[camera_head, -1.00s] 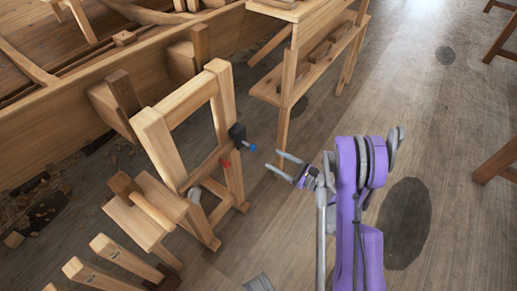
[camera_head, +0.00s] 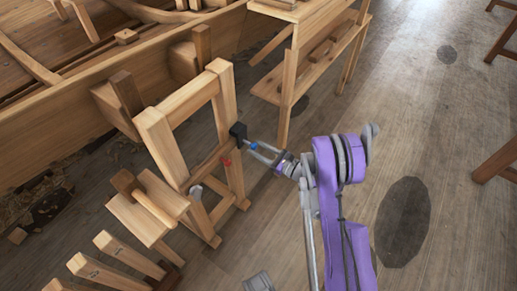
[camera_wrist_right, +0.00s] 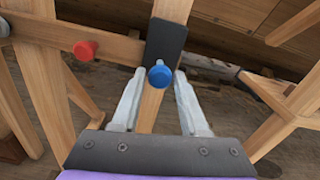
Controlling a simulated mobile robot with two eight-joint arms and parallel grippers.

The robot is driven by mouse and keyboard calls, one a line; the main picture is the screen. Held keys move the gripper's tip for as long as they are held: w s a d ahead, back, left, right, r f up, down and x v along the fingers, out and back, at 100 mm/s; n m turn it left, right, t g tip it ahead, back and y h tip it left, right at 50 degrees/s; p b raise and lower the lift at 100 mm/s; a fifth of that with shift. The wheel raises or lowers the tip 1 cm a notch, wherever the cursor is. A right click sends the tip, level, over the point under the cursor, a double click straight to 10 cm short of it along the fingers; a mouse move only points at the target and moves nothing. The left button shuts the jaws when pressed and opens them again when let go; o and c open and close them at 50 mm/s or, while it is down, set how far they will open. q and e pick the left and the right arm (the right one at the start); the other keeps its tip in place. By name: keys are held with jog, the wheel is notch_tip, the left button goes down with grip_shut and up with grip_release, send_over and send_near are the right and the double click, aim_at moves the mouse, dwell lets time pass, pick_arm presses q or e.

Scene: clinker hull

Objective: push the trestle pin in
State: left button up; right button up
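The wooden trestle frame (camera_head: 174,146) stands beside the hull. A black block (camera_head: 238,131) is on its right upright, with a blue-headed pin (camera_head: 253,146) sticking out toward my right gripper. A red-headed pin (camera_head: 227,162) sits lower on the crossbar. My right gripper (camera_head: 258,152) is open at the blue head. In the right wrist view the blue head (camera_wrist_right: 160,75) lies between the two spread fingertips, with gaps on both sides; the black block (camera_wrist_right: 165,42) is behind it. The red head (camera_wrist_right: 85,50) is left of the fingers. My left gripper is not in view.
The wooden hull (camera_head: 60,129) runs along the left. A shelved bench (camera_head: 322,66) stands behind the gripper. A small wooden stool (camera_head: 147,219) and several upright wooden pieces are at lower left. The floor (camera_head: 445,150) on the right is mostly open.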

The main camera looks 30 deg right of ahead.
grip_shut()
dwell(1.1)
